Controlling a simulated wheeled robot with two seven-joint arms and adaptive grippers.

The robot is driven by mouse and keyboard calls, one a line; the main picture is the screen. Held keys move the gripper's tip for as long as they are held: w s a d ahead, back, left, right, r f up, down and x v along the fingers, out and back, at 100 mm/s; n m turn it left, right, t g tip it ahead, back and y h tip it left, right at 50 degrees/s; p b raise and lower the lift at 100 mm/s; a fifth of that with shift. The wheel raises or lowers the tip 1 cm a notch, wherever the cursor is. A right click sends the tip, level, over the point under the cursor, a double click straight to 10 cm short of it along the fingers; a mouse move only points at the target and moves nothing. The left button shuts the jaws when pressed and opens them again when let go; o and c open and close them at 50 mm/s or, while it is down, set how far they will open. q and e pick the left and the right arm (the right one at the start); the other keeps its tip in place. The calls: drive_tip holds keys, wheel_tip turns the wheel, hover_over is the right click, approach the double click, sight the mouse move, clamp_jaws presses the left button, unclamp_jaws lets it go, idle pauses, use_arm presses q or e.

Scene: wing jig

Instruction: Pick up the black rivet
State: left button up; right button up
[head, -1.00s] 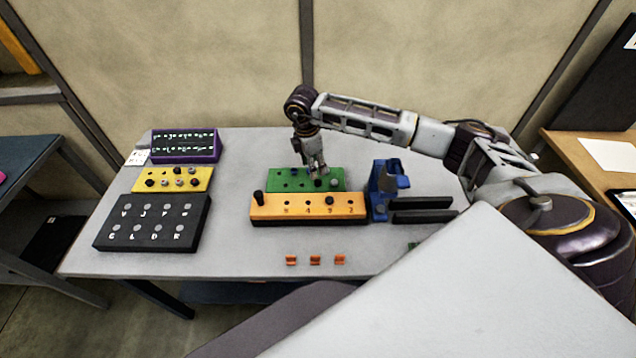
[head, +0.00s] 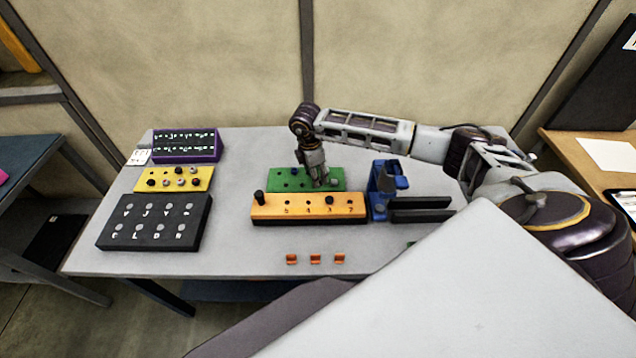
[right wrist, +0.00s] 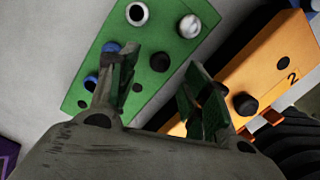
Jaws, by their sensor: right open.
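A short black rivet (head: 329,201) stands in the orange block (head: 270,213); it also shows in the right wrist view (right wrist: 245,104), just beyond the right-hand finger. A taller black rivet (head: 258,197) stands at the left end of the same block. My right gripper (head: 320,184) is open and points down over the green block (head: 283,186), close to its front right part. In the right wrist view its two fingers (right wrist: 160,82) are spread, with the green block showing between them. I see nothing held. My left gripper is out of view.
The green block carries a silver rivet (right wrist: 189,26) and blue pieces. A blue fixture (head: 388,180) stands right of the orange block. Orange clips (head: 315,259) lie in front. Yellow (head: 145,180), black (head: 105,238) and purple (head: 187,158) blocks stand left. The table's middle left is clear.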

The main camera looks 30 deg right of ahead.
drive_tip(key=shift+d+f+p, duration=0.2)
drive_tip(key=shift+f+p, duration=0.05)
drive_tip(key=shift+f, duration=0.65)
drive_tip(key=shift+d+f+p, duration=0.15)
drive_tip(key=shift+f+p, duration=0.1)
drive_tip(key=shift+f, duration=0.6)
drive_tip(key=shift+c, duration=0.3)
drive_tip(key=c, duration=0.9)
